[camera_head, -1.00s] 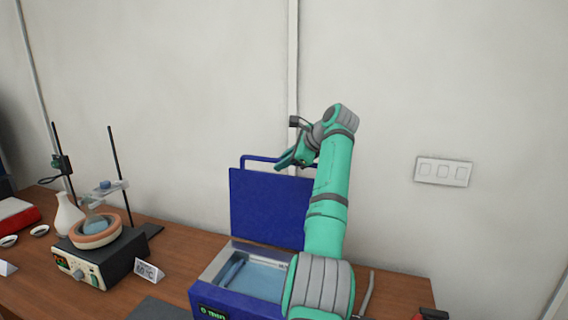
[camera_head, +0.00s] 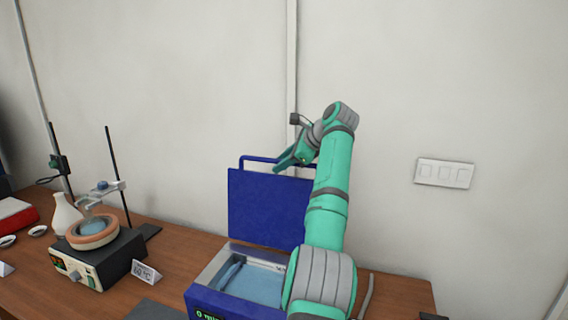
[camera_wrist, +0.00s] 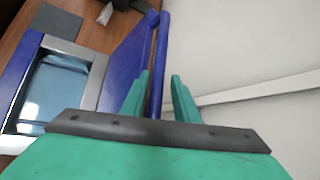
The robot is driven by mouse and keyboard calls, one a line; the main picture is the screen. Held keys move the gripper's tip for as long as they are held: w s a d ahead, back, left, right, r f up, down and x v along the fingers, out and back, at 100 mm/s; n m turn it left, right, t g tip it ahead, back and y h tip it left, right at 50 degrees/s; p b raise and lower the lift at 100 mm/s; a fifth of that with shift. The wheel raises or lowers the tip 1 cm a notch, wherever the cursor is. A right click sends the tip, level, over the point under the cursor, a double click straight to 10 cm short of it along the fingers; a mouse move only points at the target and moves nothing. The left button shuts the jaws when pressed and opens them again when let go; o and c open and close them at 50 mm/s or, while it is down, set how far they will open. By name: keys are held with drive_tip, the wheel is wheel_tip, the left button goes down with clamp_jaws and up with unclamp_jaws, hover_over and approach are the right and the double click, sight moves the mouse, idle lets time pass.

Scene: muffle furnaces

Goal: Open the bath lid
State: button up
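The bath lid (camera_head: 268,207) is a dark blue panel standing upright at the back of the water bath (camera_head: 196,299). The bath is uncovered and pale blue water shows inside. The lid's blue bar handle (camera_head: 258,158) runs along its top edge. My gripper (camera_head: 293,160) is at the right part of this handle. In the wrist view, the two green fingers of my gripper (camera_wrist: 161,95) are apart, with the handle (camera_wrist: 159,60) running between them and gaps visible beside it. The lid (camera_wrist: 128,62) lies left of the fingers. My arm hides the lid's right side in the head view.
A heating unit with a round bath and flask (camera_head: 92,230), a stand (camera_head: 119,175) and a temperature card (camera_head: 146,272) stand to the left. A white vase (camera_head: 66,215) is farther left. The wall (camera_head: 420,80) is close behind the lid.

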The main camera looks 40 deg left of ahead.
drive_tip(key=shift+s+a+f, duration=0.1)
drive_tip(key=shift+s+f, duration=0.1)
drive_tip(key=shift+f, duration=0.1)
drive_tip(key=w+v, duration=0.1)
drive_tip(key=v, duration=1)
drive_tip(key=shift+s+a+r, duration=0.15)
drive_tip(key=shift+s+r, duration=0.1)
drive_tip(key=shift+s, duration=0.2)
